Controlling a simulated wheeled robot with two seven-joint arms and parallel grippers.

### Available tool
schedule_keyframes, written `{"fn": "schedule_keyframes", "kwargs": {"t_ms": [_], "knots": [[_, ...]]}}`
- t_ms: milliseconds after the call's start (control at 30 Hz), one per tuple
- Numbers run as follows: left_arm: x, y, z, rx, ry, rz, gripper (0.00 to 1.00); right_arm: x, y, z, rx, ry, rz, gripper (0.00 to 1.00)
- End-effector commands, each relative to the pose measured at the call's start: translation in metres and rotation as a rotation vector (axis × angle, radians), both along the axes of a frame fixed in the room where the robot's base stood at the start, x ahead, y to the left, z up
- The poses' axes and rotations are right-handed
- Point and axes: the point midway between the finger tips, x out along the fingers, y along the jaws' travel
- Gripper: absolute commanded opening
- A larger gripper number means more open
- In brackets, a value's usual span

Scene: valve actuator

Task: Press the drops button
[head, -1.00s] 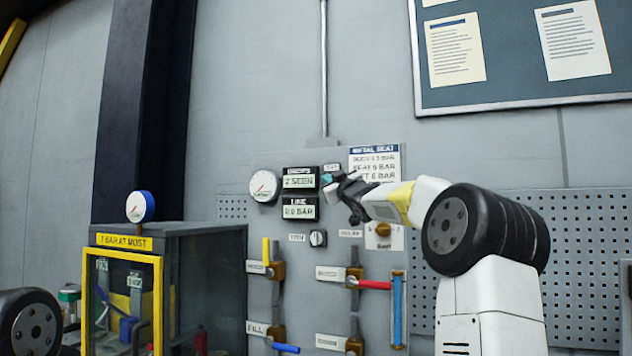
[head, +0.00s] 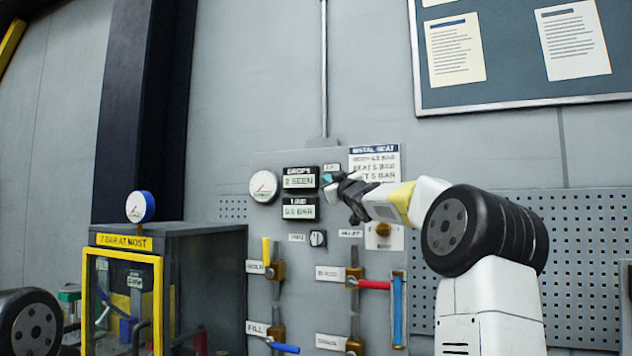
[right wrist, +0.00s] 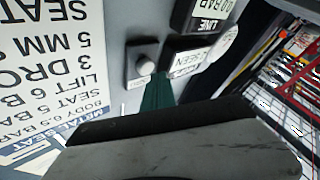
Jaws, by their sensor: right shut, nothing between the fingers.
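The drops display (head: 299,178) on the grey panel reads "2 SEEN". A small round pale button (right wrist: 147,65) on a grey mount sits beside it in the right wrist view. My right gripper (head: 329,180) is shut and empty, just right of the display. Its teal fingertips (right wrist: 157,93) show in the right wrist view, pointing at the button, close to its edge; I cannot tell whether they touch it. In the head view the gripper hides the button. My left gripper is out of view.
The panel also carries a round gauge (head: 264,187), a line display (head: 299,209), a small switch (head: 318,238) and several valve handles, including a red one (head: 374,285). A yellow-framed cabinet (head: 158,300) stands left. A notice sign (head: 375,164) hangs behind my right gripper.

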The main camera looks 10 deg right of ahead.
Motion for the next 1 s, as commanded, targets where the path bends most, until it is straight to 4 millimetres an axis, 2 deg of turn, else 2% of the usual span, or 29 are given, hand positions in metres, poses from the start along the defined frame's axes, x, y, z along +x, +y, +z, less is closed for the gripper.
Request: {"fn": "schedule_keyframes", "kwargs": {"t_ms": [1000], "knots": [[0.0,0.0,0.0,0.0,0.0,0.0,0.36,0.0094,-0.0059,-0.0001,0.001,0.001,0.001,0.0]]}}
